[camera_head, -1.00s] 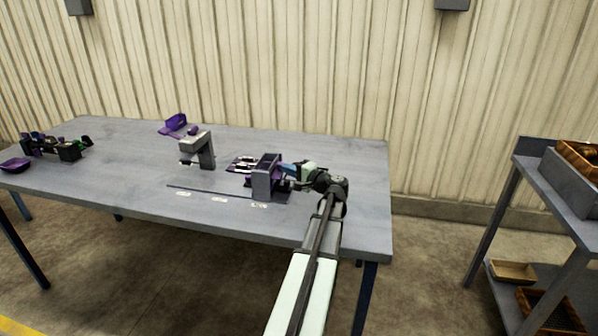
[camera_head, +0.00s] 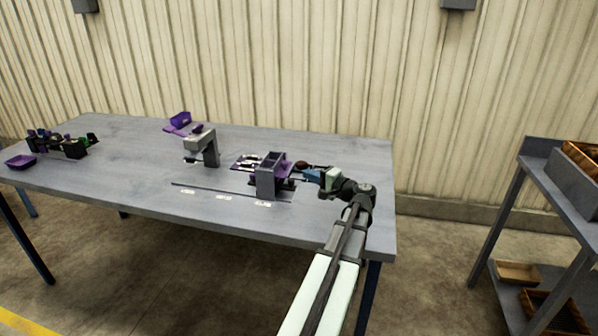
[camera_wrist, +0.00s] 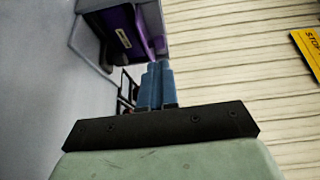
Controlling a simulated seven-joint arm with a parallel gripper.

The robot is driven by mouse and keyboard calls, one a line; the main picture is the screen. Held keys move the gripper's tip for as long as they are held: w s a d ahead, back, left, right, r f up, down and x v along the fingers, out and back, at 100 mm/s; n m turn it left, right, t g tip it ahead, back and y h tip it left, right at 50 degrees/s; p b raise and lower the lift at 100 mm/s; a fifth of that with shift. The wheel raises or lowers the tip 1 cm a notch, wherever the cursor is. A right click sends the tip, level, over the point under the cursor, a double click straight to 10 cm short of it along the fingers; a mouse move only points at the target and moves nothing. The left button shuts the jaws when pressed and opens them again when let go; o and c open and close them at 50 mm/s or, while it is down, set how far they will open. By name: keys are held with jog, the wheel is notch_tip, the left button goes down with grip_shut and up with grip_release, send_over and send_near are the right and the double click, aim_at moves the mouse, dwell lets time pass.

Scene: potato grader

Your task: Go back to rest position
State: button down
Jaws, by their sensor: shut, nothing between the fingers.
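My gripper (camera_head: 309,174) is over the right part of the grey table (camera_head: 345,160), just right of a grey and purple box-shaped device (camera_head: 270,173). In the wrist view my gripper's two blue fingers (camera_wrist: 155,84) lie side by side, shut with nothing between them. Beyond the fingertips the wrist view shows the device's purple part (camera_wrist: 122,38). The fingertips overlap its edge in that view; I cannot tell whether they touch it. A small dark red object (camera_head: 300,164) shows by the fingers in the head view.
A grey stand (camera_head: 203,146) and a purple tray (camera_head: 180,120) stand left of the device. A black rack (camera_head: 60,146) and a purple dish (camera_head: 20,161) are at far left. A shelf (camera_head: 545,150) with crates stands right. A yellow sign (camera_wrist: 309,50) is on the wall.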

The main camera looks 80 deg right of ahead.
jog(key=shift+v, duration=3)
